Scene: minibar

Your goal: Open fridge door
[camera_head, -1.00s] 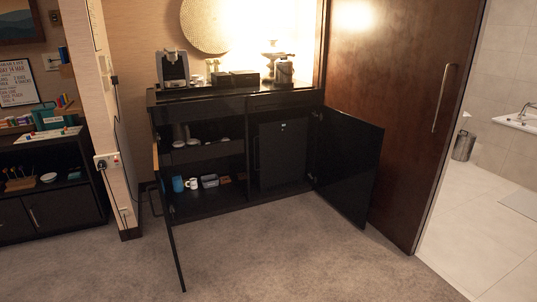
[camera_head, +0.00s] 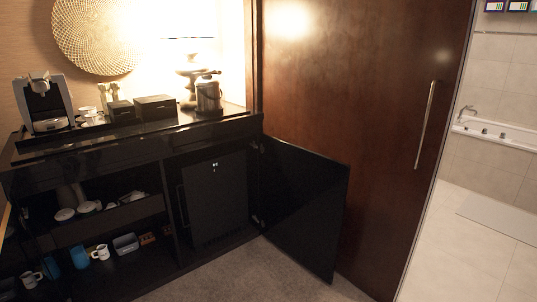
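The fridge (camera_head: 217,198) is a black box inside the right compartment of the dark cabinet. Its door looks shut, with a vertical handle (camera_head: 183,206) along its left edge. The cabinet door (camera_head: 301,207) in front of the fridge compartment stands open, swung out to the right. Neither of my grippers shows in the head view.
The cabinet top (camera_head: 120,136) holds a coffee machine (camera_head: 47,104), black boxes (camera_head: 155,107) and a kettle (camera_head: 209,95). Cups and a blue mug (camera_head: 79,257) stand on the left shelves. A brown wooden door (camera_head: 375,120) is at the right. Carpet (camera_head: 262,275) in front is clear.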

